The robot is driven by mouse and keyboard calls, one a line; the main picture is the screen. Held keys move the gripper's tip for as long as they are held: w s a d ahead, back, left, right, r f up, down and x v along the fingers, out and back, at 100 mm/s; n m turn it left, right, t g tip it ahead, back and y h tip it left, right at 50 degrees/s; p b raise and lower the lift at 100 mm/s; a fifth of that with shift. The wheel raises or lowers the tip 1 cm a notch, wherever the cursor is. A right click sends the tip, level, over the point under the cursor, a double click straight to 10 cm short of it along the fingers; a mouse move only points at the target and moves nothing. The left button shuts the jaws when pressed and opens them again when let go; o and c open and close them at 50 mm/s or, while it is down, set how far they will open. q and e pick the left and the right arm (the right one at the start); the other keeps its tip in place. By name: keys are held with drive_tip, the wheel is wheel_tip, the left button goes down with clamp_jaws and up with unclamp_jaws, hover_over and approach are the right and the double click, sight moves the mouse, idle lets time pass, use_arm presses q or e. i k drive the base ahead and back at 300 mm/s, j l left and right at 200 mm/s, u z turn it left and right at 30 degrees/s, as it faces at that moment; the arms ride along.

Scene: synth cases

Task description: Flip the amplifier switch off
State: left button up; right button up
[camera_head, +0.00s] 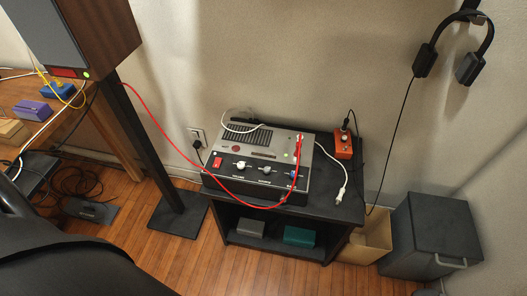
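The amplifier (245,183), a grey and black box, sits on a small black stand in the middle of the head view. A red switch (217,162) is at the left of its sloped control face. Several knobs (265,169) run to the right of the switch. A small green light (286,155) shows on the upper right of the amplifier. I cannot tell which way the switch is tipped. A red cable (150,112) loops across the front of the amplifier, below the switch. Neither of my grippers is in view.
An orange box (343,145) and a white plug (340,196) lie right of the amplifier. A speaker (90,35) stands on a black post at left. Headphones (425,60) hang on the wall. A grey bin (428,235) stands right. Wooden floor (180,262) is open before the stand.

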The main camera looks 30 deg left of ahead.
sight(217, 161)
drive_tip(key=u, duration=1.35)
